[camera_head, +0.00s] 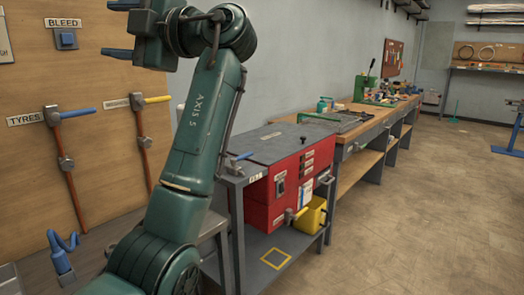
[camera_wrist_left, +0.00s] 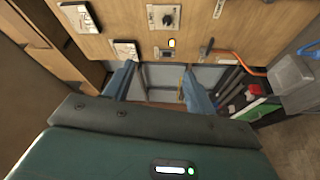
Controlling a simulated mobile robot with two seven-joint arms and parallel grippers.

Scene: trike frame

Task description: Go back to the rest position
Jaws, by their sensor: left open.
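My left arm rises in the middle of the head view, and my left gripper (camera_head: 120,29) is at the top left, in front of the wooden panel. Its two blue fingers point left and stand apart, with nothing between them. In the left wrist view the blue fingers of the left gripper (camera_wrist_left: 160,88) are also spread, with a grey open space behind them. No trike frame can be made out. My right gripper is not in either view.
The wooden panel (camera_head: 50,90) at left carries valves with blue and yellow handles. A red box (camera_head: 285,185) sits in a grey bench, with a yellow bin (camera_head: 312,214) beside it. A long workbench (camera_head: 365,130) runs along the wall. The floor (camera_head: 440,220) at right is clear.

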